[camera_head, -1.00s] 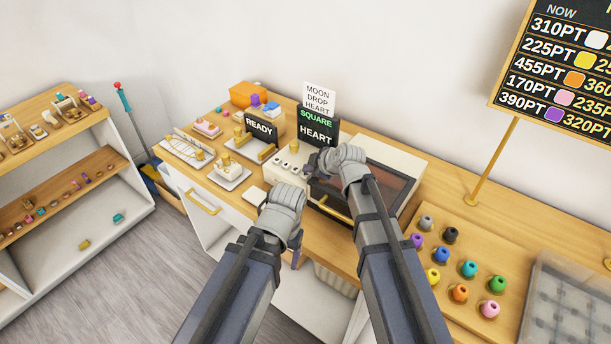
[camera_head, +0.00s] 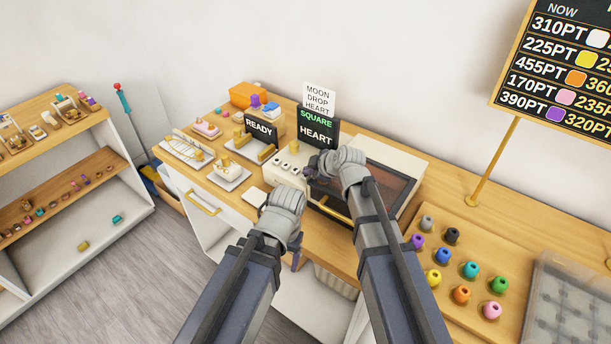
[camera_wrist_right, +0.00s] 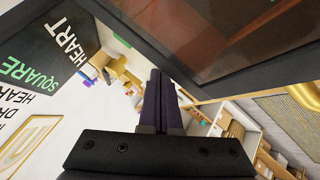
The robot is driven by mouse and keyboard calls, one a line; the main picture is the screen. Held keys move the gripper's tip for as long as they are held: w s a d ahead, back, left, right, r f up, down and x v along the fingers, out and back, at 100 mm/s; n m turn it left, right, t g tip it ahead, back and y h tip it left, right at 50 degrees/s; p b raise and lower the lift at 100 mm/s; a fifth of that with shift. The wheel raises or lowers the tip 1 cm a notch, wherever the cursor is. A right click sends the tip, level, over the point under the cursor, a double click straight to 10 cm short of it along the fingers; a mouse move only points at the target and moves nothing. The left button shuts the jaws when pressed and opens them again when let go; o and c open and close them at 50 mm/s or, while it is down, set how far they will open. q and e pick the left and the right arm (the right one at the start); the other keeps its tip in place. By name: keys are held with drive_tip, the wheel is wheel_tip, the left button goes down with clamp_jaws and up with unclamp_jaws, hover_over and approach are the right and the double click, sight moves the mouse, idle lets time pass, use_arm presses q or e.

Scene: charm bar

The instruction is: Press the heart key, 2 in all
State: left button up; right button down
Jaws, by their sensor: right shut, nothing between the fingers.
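The white machine (camera_head: 389,154) has a key panel (camera_head: 287,165) on its left part with several small dark keys; their symbols are too small to read, so I cannot tell which is the heart key. A black display (camera_head: 317,131) behind the panel reads SQUARE in green and HEART in white. My right gripper (camera_head: 310,169) is at the panel's right side; contact with a key cannot be made out. In the right wrist view its fingers (camera_wrist_right: 158,98) are together and empty. My left gripper (camera_head: 296,258) hangs in front of the counter, its fingers mostly hidden.
A white card (camera_head: 319,97) reading MOON, DROP, HEART stands above the display. A READY sign (camera_head: 260,129) and small trays (camera_head: 229,174) are to the left. A board of colored pieces (camera_head: 413,266) lies at right. A price board (camera_head: 557,68) stands at the back right.

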sight(308, 179)
drive_tip(key=shift+f, duration=0.1)
idle(0.4)
drive_tip(key=shift+r+p, duration=0.75)
drive_tip(key=shift+r, duration=0.1)
drive_tip(key=shift+r, duration=0.1)
wheel_tip(308, 179, up, 5)
drive_tip(key=p, duration=0.5)
idle(0.5)
